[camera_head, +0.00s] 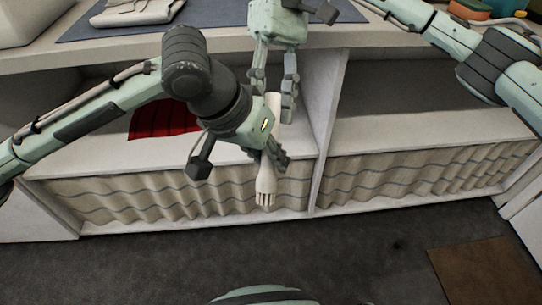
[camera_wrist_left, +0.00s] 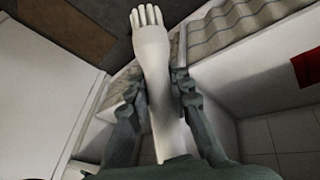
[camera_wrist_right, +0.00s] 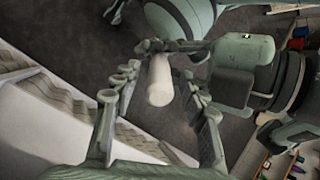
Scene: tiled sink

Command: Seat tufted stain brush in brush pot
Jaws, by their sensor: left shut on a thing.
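The pale, long thing in my grip, which I take for the tufted stain brush (camera_head: 266,186), has an end shaped like a small hand with several fingers. My left gripper (camera_head: 272,158) is shut on its shaft, with the finger-like end pointing down in the head view. The brush also fills the middle of the left wrist view (camera_wrist_left: 153,60). My right gripper (camera_head: 290,112) points down from above at the opposite end. In the right wrist view its fingers (camera_wrist_right: 162,90) stand apart on both sides of the brush's blunt end (camera_wrist_right: 160,88), with visible gaps. I cannot make out the brush pot.
A white counter (camera_head: 95,52) with a blue mat (camera_head: 215,18) runs along the top. Below it are open shelves, a red cloth (camera_head: 165,118) and pleated striped curtains (camera_head: 400,176). Sponges (camera_head: 470,10) lie at the upper right. The dark floor (camera_head: 350,250) in front is mostly free.

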